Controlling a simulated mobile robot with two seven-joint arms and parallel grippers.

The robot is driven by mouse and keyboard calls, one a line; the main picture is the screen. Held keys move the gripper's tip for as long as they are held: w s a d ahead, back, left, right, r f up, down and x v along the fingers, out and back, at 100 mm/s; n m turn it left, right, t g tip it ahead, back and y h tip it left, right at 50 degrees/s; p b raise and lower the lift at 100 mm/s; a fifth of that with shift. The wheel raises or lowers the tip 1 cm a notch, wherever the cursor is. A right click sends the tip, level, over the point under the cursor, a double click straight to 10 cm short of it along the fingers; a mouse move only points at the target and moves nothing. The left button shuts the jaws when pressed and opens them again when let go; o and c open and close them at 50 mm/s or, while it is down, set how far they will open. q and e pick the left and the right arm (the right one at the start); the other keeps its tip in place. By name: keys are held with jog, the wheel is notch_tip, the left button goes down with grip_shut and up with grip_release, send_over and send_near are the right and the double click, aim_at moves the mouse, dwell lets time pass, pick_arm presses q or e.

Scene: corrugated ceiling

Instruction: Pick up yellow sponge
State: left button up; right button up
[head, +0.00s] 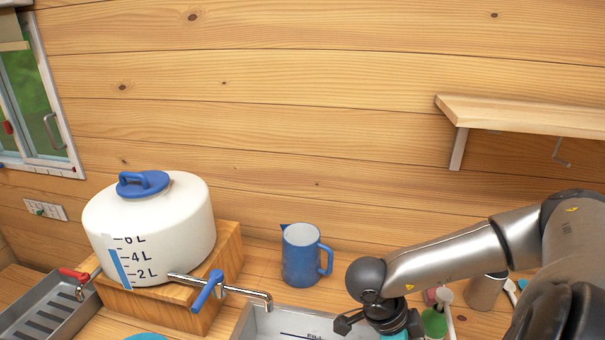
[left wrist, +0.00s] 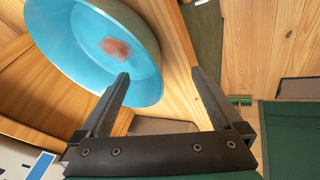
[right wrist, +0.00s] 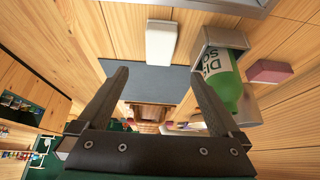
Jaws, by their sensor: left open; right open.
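I cannot make out a yellow sponge in any view. A small reddish-pink block, perhaps a sponge (right wrist: 270,72), lies at the right in the right wrist view, beyond a green bottle. My right gripper (right wrist: 158,72) is open with nothing between its fingers; in the head view it is at the lower right, above the sink edge, its fingers partly hidden. My left gripper (left wrist: 160,73) is open and empty, beside a blue bowl (left wrist: 75,45) with a brownish-red patch inside. The left gripper is outside the head view.
A green bottle in a grey holder (right wrist: 228,75) stands close to my right finger. The sink (head: 275,322) is at the bottom centre of the head view. A white water tank (head: 150,225), a blue jug (head: 300,258) and a wall shelf (head: 530,115) are around it.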

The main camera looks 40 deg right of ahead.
jog(key=x, duration=0.7)
jog(key=shift+r, duration=0.1)
jog(key=shift+x, duration=2.75)
jog(key=shift+w+a, duration=0.1)
jog(key=shift+a, duration=0.15)
jog(key=shift+c, duration=0.2)
jog(key=shift+d, duration=0.1)
jog(key=c, duration=1.4)
jog(key=shift+r, duration=0.9)
jog(key=shift+c, duration=0.2)
jog(key=shift+r, duration=0.95)
jog(key=w+a, duration=1)
jog(key=w, duration=0.4)
jog(key=shift+w+a, duration=0.35)
